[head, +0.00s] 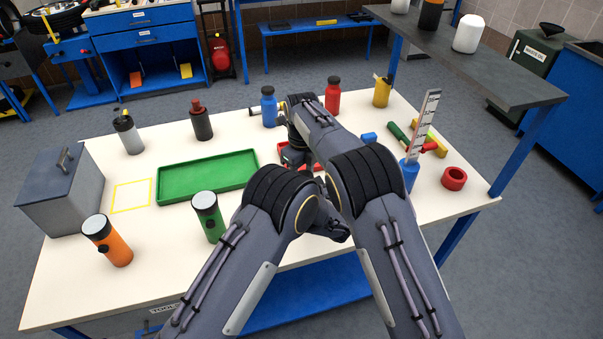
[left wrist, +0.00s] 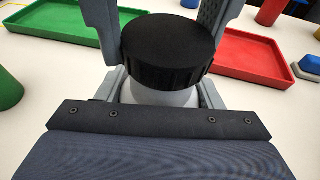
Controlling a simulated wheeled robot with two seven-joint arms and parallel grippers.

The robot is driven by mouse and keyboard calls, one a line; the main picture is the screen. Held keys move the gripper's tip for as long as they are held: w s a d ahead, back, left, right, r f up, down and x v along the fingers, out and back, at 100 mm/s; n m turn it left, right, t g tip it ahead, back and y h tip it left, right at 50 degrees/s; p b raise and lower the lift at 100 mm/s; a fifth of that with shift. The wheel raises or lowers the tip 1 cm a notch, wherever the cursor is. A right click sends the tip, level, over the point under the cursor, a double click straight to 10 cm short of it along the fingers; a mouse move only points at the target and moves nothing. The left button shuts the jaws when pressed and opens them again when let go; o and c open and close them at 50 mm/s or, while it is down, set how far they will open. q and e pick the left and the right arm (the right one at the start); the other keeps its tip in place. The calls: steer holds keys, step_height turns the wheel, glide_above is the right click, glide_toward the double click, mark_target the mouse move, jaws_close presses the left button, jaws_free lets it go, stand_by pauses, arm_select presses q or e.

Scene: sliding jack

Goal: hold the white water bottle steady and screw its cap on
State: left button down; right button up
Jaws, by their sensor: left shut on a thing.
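In the left wrist view the white water bottle (left wrist: 160,96) stands upright, with the wide black ribbed cap (left wrist: 168,45) on top. I cannot tell how tightly the cap sits. My left gripper (left wrist: 163,75) is shut on the bottle, a finger on each side below and beyond the cap. In the head view my arms hide the bottle, its cap and my left gripper. My right arm reaches forward across the table there, its end (head: 283,108) close to the blue bottle. Its fingers are too small and blurred to read. No right gripper shows in the left wrist view.
A green tray (head: 165,193) lies left of the bottle and a red tray (left wrist: 285,76) right of it. Green (head: 208,215), orange (head: 110,243), blue (head: 269,104) and red (head: 333,96) bottles stand around. A grey box (head: 75,195) is at the left edge.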

steer(key=shift+w+m, duration=0.1)
steer(key=shift+m, duration=1.1)
steer(key=o, duration=1)
steer(key=shift+c, duration=0.2)
steer(key=shift+r, duration=2.3)
steer(key=shift+c, duration=0.4)
